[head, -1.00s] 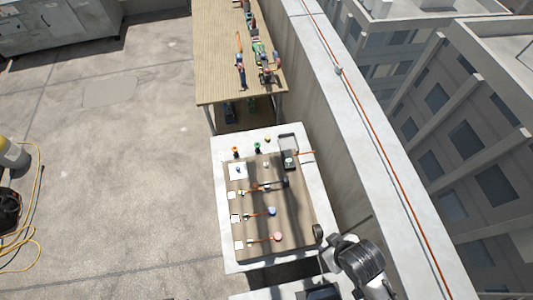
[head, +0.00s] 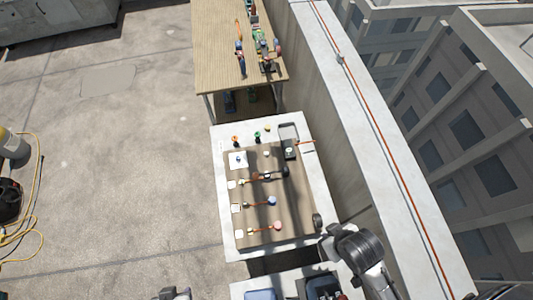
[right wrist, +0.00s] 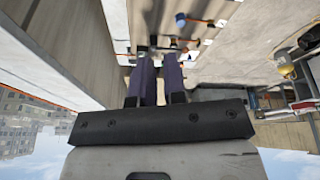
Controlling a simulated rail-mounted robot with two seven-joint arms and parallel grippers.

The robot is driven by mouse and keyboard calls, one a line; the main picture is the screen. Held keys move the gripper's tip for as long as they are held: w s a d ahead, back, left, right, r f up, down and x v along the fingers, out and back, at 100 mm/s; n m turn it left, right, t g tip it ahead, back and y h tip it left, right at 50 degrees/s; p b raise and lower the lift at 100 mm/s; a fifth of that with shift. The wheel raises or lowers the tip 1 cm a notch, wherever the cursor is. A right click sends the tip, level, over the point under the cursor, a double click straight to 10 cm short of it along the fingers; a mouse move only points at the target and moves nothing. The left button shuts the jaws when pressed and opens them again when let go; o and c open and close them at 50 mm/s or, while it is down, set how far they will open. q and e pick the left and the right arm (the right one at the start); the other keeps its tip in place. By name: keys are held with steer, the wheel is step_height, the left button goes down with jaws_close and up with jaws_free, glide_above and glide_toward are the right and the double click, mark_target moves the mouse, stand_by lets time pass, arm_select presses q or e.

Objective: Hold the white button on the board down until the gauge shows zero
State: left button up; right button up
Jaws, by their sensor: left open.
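The brown board (head: 290,205) lies on a white-topped table past my front edge. A dark round disc (head: 317,221) at the board's near right corner may be the gauge; no dial or needle can be read. My left gripper (head: 175,293) is open at the bottom edge, mostly cut off, well away from the board. My right gripper's two fingers (right wrist: 159,58) show close together in the right wrist view.
Several coloured handles on orange rods, with white tags, cross the board. A wooden table (head: 215,60) with tools stands beyond. A parapet (head: 365,140) borders the right side. A yellow hose (head: 30,225) lies at left. The floor left of the board is clear.

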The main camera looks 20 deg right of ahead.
jaws_close()
steer(key=shift+d, duration=0.1)
stand_by(0.4)
stand_by(0.7)
